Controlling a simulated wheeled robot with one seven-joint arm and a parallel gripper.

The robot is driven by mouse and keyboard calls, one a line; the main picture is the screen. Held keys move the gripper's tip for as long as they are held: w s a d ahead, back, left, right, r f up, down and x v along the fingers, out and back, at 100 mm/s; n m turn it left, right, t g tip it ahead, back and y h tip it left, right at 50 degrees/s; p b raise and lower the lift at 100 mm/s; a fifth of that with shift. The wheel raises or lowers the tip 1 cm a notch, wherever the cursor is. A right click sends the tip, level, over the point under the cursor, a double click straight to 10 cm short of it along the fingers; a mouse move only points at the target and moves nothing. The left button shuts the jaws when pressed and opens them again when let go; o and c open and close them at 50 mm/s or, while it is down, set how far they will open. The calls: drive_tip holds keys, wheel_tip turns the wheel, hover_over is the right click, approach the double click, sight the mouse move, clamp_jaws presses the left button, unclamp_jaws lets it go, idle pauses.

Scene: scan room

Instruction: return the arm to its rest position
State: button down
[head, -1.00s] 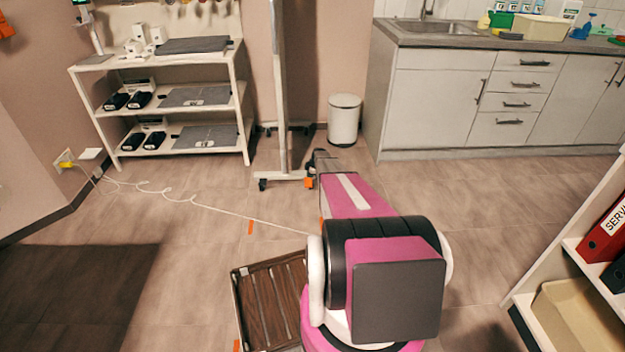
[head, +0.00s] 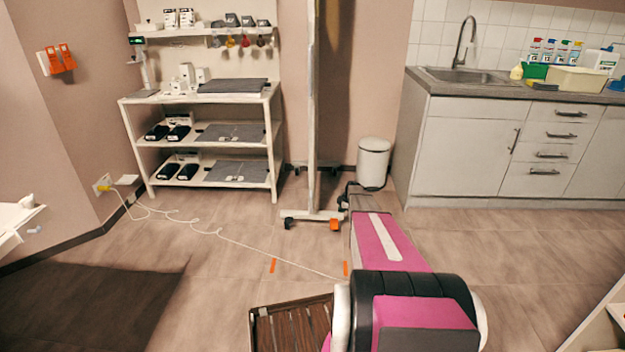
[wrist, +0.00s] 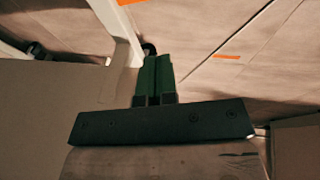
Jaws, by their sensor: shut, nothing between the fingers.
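My arm shows in the head view as a pink and black link reaching away from me over the floor, right of centre. My gripper (wrist: 156,72) shows in the wrist view, with its two green fingers together and nothing between them. It is above the tiled floor (wrist: 215,85), close to a white post or leg (wrist: 118,30). In the head view the fingers cannot be made out.
A wheeled stand (head: 313,215), a white bin (head: 373,163) and a white shelf unit (head: 277,150) are ahead. A white cable (head: 250,245) crosses the floor. A sink counter (head: 470,150) is at the right.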

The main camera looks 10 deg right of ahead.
drive_tip(key=s+a+r+m+g, duration=0.1)
drive_tip(key=s+a+r+m, duration=0.2)
drive_tip(key=s+a+r, duration=0.55)
drive_tip(key=s+a+r+m+g, duration=0.1)
drive_tip(key=s+a+r+m, duration=0.2)
drive_tip(key=s+a+r, duration=0.55)
drive_tip(key=s+a+r+m+h, duration=0.1)
drive_tip(key=s+a+r+m, duration=0.2)
drive_tip(key=s, duration=0.7)
drive_tip(key=s+a+r+m+g, duration=0.1)
drive_tip(key=s+a+r+m, duration=0.2)
drive_tip(key=s, duration=0.7)
drive_tip(key=s+a+r+m+h, duration=0.1)
drive_tip(key=s+a+r+m, duration=0.2)
drive_tip(key=s, duration=0.7)
wheel_tip(320, 180, up, 2)
drive_tip(key=shift+a+r+h, duration=0.1)
drive_tip(key=shift+a+h, duration=0.2)
drive_tip(key=shift+a, duration=0.7)
